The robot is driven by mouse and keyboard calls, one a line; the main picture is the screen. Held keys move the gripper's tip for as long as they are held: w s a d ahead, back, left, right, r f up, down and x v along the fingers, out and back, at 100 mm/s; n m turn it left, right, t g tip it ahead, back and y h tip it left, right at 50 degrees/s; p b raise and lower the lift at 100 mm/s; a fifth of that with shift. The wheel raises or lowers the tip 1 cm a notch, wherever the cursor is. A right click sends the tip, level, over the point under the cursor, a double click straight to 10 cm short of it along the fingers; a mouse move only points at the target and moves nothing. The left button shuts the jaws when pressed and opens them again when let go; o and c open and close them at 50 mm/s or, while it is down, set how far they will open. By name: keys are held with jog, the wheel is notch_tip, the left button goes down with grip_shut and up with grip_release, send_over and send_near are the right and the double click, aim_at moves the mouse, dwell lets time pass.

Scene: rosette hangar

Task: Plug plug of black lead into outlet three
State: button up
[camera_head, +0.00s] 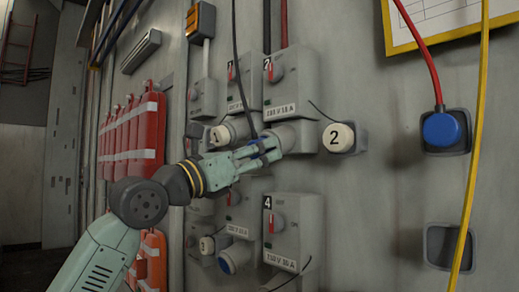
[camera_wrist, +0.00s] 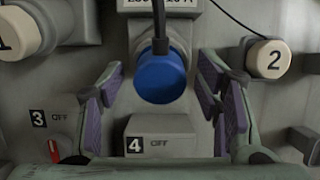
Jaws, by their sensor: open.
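The blue plug (camera_wrist: 163,78) of the black lead (camera_wrist: 159,25) sits at the socket below an outlet box, just above outlet four (camera_wrist: 160,138), in the wrist view. It appears seated there. My gripper (camera_wrist: 158,70) is open, its purple-padded fingers on either side of the plug with gaps showing. In the head view, my gripper (camera_head: 266,147) is at the plug, mostly hiding it. Outlet three (camera_wrist: 60,130), with a red switch, is at lower left in the wrist view. In the head view, a blue-rimmed socket (camera_head: 230,261) shows low, near a loose cap marked 3 (camera_head: 207,245).
Cap 2 (camera_head: 338,137) sits right of my gripper and cap 1 (camera_head: 222,135) left. A red lead's blue plug (camera_head: 441,129) sits in a holder. An empty holder (camera_head: 448,247) is below. A yellow cable (camera_head: 476,140) hangs at right. Red packs (camera_head: 135,130) hang at left.

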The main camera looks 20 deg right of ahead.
jog(key=shift+c, duration=0.5)
grip_shut()
dwell(0.7)
jog(key=shift+f, duration=0.1)
jog(key=shift+b+v, duration=1.25)
jog(key=shift+v, duration=1.75)
